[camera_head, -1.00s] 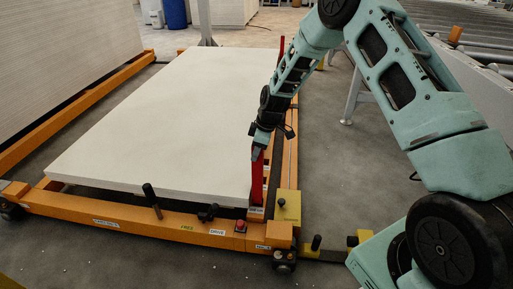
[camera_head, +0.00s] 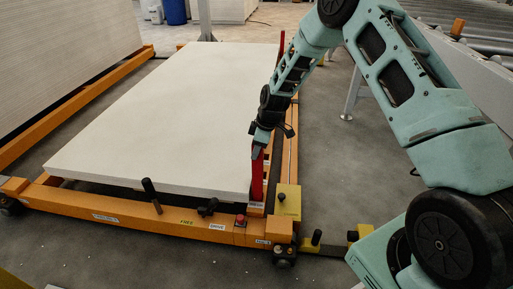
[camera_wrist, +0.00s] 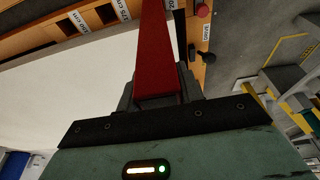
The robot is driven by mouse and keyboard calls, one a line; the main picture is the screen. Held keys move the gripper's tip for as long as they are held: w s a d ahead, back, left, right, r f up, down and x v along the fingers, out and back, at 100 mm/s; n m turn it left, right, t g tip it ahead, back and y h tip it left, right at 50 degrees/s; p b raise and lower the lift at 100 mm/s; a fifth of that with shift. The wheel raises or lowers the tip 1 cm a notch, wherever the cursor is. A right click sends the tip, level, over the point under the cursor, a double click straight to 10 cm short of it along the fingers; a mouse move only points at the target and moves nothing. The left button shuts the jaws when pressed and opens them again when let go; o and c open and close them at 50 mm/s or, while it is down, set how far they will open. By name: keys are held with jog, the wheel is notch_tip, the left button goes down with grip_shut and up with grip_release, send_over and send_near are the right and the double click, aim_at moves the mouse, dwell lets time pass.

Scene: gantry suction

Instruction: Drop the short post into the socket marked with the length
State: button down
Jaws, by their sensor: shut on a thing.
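My gripper (camera_head: 260,148) is shut on a red post (camera_head: 257,178), which hangs down at the near right corner of the white board. In the wrist view the red post (camera_wrist: 155,50) runs away from the gripper (camera_wrist: 160,97). Its lower end is near a white-labelled block (camera_head: 256,205) on the orange frame; I cannot tell whether it is inside a socket. In the wrist view, dark openings with length labels (camera_wrist: 79,22) lie along the orange rail to the left of the post.
The large white board (camera_head: 160,115) lies on the orange frame (camera_head: 130,212). A second red post (camera_head: 282,45) stands at the far right edge. A black lever (camera_head: 152,194), a red button (camera_head: 240,220) and a yellow box (camera_head: 288,200) are near. Grey floor is clear in front.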

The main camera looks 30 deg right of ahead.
jog(key=shift+f+b, duration=1.25)
jog(key=shift+f, duration=1.2)
jog(key=c, duration=0.8)
grip_release()
jog(key=shift+c, duration=0.2)
jog(key=p+v, duration=0.6)
jog(key=v, duration=1.1)
jog(key=shift+d, duration=0.2)
jog(key=shift+s+r, duration=0.1)
jog(key=shift+s, duration=0.05)
